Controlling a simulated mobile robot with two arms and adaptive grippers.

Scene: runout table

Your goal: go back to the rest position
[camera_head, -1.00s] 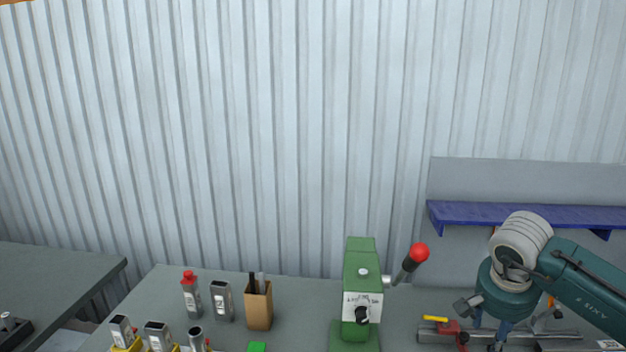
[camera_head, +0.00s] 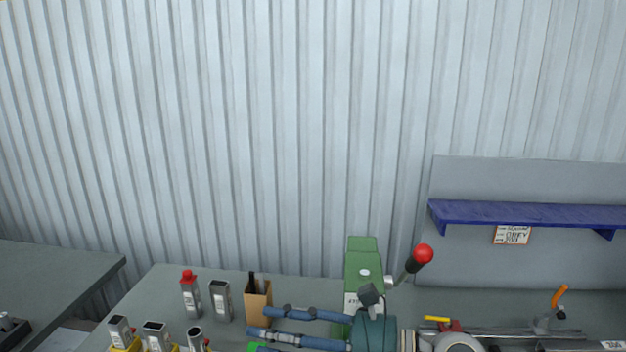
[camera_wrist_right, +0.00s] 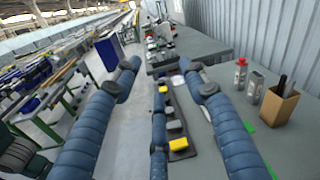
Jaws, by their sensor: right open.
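My right gripper (camera_head: 259,330) reaches in low in the head view, its blue fingers pointing left across the front of the green press (camera_head: 361,262). Its fingers are spread and nothing is between them. In the right wrist view the open fingers (camera_wrist_right: 158,74) extend forward past the table's edge, with the aisle floor beyond. The fingers overlap the lower part of the press and of the brown pen holder (camera_head: 258,304) in the head view; I cannot tell the gap. My left gripper does not show.
A red-capped bottle (camera_head: 190,294) and a grey container (camera_head: 220,300) stand on the table left of the pen holder. A blue shelf (camera_head: 530,214) hangs on the right. A red-knobbed lever (camera_head: 423,254) sticks out from the press. A second table (camera_head: 50,275) stands at left.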

